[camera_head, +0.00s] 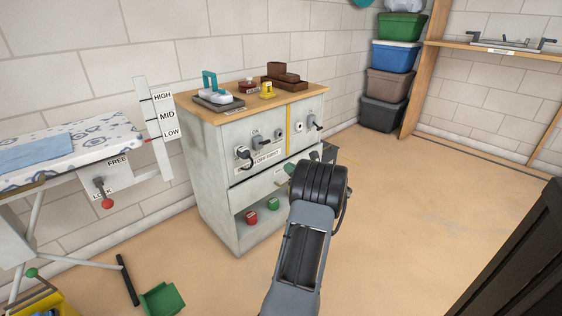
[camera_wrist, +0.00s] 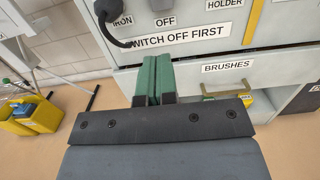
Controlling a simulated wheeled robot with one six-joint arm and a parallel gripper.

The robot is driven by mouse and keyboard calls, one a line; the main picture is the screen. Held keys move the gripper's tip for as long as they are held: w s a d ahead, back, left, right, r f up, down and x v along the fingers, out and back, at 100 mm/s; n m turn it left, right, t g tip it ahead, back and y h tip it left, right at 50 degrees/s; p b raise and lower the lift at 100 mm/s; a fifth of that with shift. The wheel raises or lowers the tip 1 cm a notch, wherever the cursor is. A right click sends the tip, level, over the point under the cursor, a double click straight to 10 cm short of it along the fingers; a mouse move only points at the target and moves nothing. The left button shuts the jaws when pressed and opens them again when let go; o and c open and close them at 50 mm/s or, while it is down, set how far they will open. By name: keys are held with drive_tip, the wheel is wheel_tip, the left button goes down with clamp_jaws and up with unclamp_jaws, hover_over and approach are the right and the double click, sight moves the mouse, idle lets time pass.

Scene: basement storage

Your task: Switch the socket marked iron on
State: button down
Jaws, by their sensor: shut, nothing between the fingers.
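The socket marked IRON is on the cabinet front. Its IRON label (camera_wrist: 122,21) shows at the top of the wrist view, beside a black plug (camera_wrist: 108,10) with a cable. The plug also shows in the head view (camera_head: 243,153). A grey switch part (camera_wrist: 161,4) shows just above the OFF label (camera_wrist: 166,21); its upper part is cut off, so its position is unclear. An ON label (camera_head: 257,132) is higher on the panel. My gripper (camera_wrist: 154,62) has green fingers closed together, empty, below the SWITCH OFF FIRST label (camera_wrist: 178,35). In the head view my wrist largely hides it.
A BRUSHES drawer (camera_wrist: 228,67) lies below the panel. An iron (camera_head: 214,97) stands on the wooden cabinet top. An ironing board (camera_head: 70,148) is at left. A yellow bin (camera_wrist: 35,116) and green tray (camera_head: 161,299) are on the floor.

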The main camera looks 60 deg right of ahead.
drive_tip(key=shift+v, duration=1)
drive_tip(key=w+a+r+m+g+h+p, duration=0.1)
drive_tip(key=w+a+r+m+p, duration=0.25)
drive_tip(key=w+r+p, duration=0.35)
drive_tip(key=w+a+r+m+g+h+p, duration=0.1)
drive_tip(key=w+a+r+m+g+p, duration=0.2)
drive_tip(key=r, duration=0.6)
drive_tip(key=w+a+r+m+g+p, duration=0.2)
drive_tip(key=w+a+r+m+p, duration=0.2)
drive_tip(key=a+r+m+p, duration=0.8)
drive_tip(key=s+a+r+m+g+y+p, duration=0.1)
drive_tip(key=s+a+r+m+g+p, duration=0.1)
drive_tip(key=a+r+m+p, duration=0.45)
drive_tip(key=s+a+r+m+g+y+p, duration=0.1)
drive_tip(key=s+a+r+g+p, duration=0.15)
drive_tip(key=a, duration=0.65)
drive_tip(key=s+a+r+m+g+y+p, duration=0.2)
drive_tip(key=s+a+r+m+p, duration=0.1)
drive_tip(key=s+a, duration=0.3)
drive_tip(key=s+a+r+m+g+y+p, duration=0.2)
drive_tip(key=s+a+m+p, duration=0.2)
drive_tip(key=a, duration=0.6)
drive_tip(key=s+p, duration=0.2)
drive_tip(key=s, duration=0.1)
drive_tip(key=shift+a+r, duration=0.2)
drive_tip(key=shift+r, duration=0.2)
